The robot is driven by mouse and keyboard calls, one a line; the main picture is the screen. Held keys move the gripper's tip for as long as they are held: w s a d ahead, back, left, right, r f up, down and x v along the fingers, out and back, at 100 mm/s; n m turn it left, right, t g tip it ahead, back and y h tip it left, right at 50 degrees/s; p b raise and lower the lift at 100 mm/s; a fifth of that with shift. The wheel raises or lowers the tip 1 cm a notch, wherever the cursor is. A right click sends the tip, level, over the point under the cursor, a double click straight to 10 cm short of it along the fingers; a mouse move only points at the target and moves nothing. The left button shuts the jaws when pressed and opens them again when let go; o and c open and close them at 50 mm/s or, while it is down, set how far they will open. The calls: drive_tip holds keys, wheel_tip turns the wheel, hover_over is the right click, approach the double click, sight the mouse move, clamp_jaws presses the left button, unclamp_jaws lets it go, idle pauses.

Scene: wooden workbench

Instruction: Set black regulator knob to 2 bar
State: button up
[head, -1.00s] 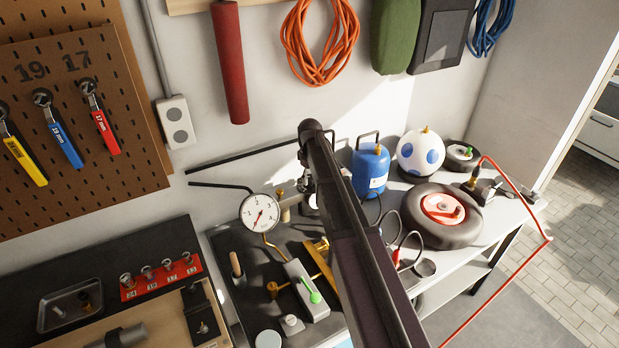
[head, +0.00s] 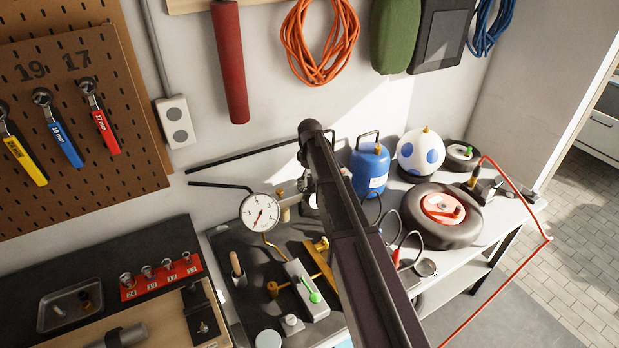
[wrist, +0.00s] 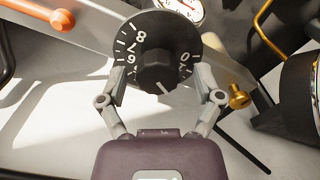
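The black regulator knob (wrist: 155,66) is in the upper middle of the wrist view. It has a dark hexagonal grip in front of a round black dial with white numbers and ticks. An 8 shows at the dial's upper left and a 0 at its right. A white mark on the grip points down and slightly right; fingers and grip hide part of the scale. My gripper (wrist: 161,82) is open, with one finger at each side of the dial and gaps to the central grip. In the head view, a white gauge (head: 260,212) has a red needle; my arm hides the knob.
A grey block with a green lever (head: 311,293) and brass fittings stand on the bench below the gauge. A blue tank (head: 370,170), a white tank with blue spots (head: 420,155) and a wheel (head: 440,217) stand right of my arm.

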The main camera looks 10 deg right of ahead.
sight(310, 177)
drive_tip(key=shift+w+m, duration=0.1)
drive_tip(key=shift+m, duration=0.3)
drive_tip(key=m, duration=0.4)
drive_tip(key=shift+m, duration=0.4)
drive_tip(key=m, duration=1.8)
wheel_tip(310, 177, up, 14)
drive_tip(key=p, duration=1.4)
drive_tip(key=s+f+n+b, duration=0.4)
drive_tip(key=s+f+b, duration=0.1)
drive_tip(key=s, duration=0.5)
drive_tip(key=s+f+n+b, duration=0.5)
drive_tip(key=s, duration=0.5)
drive_tip(key=s+f+n+b, duration=0.5)
drive_tip(key=s+f+b, duration=0.1)
drive_tip(key=s, duration=0.4)
drive_tip(key=shift+s, duration=0.25)
idle(0.3)
